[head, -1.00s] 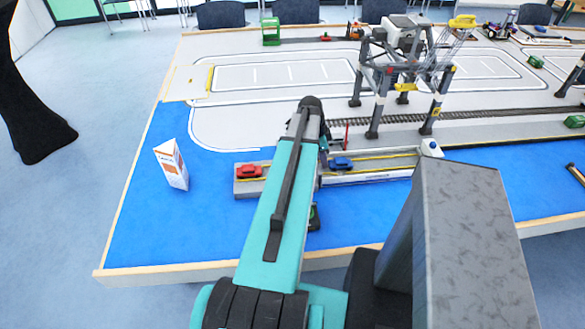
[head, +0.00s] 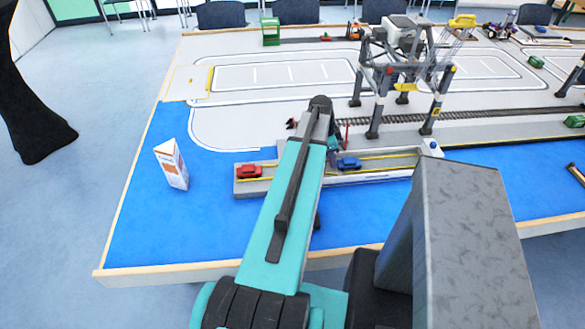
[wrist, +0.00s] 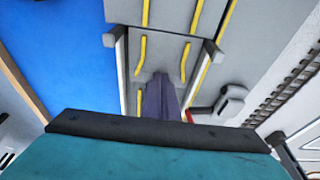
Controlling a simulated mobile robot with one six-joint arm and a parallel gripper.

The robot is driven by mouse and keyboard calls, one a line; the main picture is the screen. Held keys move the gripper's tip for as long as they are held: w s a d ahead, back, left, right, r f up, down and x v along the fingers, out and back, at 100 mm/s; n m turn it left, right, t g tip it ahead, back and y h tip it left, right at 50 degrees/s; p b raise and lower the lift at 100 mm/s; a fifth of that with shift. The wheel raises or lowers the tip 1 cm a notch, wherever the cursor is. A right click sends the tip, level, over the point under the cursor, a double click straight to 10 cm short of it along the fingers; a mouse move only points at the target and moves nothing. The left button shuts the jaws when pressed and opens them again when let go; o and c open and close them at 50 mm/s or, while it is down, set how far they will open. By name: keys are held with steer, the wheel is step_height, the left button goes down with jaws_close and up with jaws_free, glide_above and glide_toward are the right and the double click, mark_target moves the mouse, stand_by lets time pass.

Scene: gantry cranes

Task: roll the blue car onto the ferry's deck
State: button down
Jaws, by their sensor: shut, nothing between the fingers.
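The blue car (head: 348,163) stands on a long grey deck strip with yellow lines (head: 385,163), just right of my forearm in the head view. A red car (head: 249,171) stands at the strip's left end. I cannot tell from the view which section is the ferry's deck; my arm covers the middle. My gripper's fingers are hidden behind the arm in the head view, close to the blue car. In the wrist view my gripper (wrist: 160,82) is shut and empty, pointing over a grey surface with yellow lines. The blue car is not distinguishable there.
A white block with a blue top (head: 431,148) stands at the strip's right end. A gantry crane (head: 400,75) rises behind, beside a rail track (head: 480,118). A thin red post (head: 346,133) is near the blue car. A white-orange carton (head: 172,165) stands left on the blue surface.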

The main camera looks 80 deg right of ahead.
mark_target(359, 162)
steer(key=shift+s+d, duration=0.7)
steer(key=shift+s, duration=1.15)
steer(key=shift+s+d, duration=0.75)
steer(key=shift+s, duration=1.1)
steer(key=shift+s+d, duration=0.7)
steer(key=shift+s, duration=1.15)
steer(key=shift+w+a, duration=0.1)
steer(key=shift+w, duration=0.05)
steer(key=shift+w+a+r, duration=0.1)
steer(key=shift+w+r, duration=0.05)
steer(key=shift+w, duration=0.15)
steer(key=shift+w, duration=0.15)
steer(key=shift+r, duration=0.15)
steer(key=s+p+v, duration=0.2)
steer(key=p+v, duration=0.2)
steer(key=v, duration=0.5)
steer(key=shift+d+r, duration=0.35)
steer(key=shift+r, duration=0.2)
